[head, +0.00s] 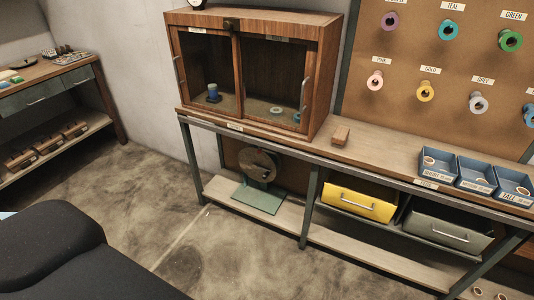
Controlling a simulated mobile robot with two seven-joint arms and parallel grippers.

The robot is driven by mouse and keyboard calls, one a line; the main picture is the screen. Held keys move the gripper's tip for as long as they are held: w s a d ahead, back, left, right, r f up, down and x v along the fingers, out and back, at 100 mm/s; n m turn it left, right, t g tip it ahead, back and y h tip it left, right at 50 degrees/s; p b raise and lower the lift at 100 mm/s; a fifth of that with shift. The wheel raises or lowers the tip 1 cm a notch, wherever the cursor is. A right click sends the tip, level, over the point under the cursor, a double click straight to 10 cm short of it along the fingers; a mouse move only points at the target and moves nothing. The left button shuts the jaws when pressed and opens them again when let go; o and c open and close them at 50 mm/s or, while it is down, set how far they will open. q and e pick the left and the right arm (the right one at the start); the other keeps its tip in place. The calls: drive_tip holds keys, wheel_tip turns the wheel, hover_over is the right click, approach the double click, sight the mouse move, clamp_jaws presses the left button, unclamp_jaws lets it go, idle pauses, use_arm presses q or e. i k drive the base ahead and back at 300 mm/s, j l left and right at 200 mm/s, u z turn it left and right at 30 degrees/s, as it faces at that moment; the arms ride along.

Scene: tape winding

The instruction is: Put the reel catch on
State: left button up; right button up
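A round brown wooden disc, reel-like (258,166), stands upright on a green base (262,198) on the lower shelf under the bench. A small dark fitting (231,24) sits at the top middle of the wooden glass-fronted cabinet (330,75), where its two doors meet. I cannot tell from this view which part is the reel catch or how it is set. Neither of my grippers is in view.
A yellow drawer (358,204) and a grey drawer (447,232) hang below. Tape reels (426,91) hang on the pegboard. The floor (240,250) before the bench is clear.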

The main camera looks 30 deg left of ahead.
sight(261, 149)
drive_tip(key=i+j+z, duration=0.2)
drive_tip(key=i+j, duration=0.15)
drive_tip(key=j, duration=0.3)
drive_tip(key=i+j, duration=0.15)
drive_tip(key=j, duration=0.2)
drive_tip(key=i+j+z, duration=0.15)
drive_tip(key=j, duration=0.15)
drive_tip(key=i+j+z, duration=0.1)
drive_tip(key=j, duration=0.25)
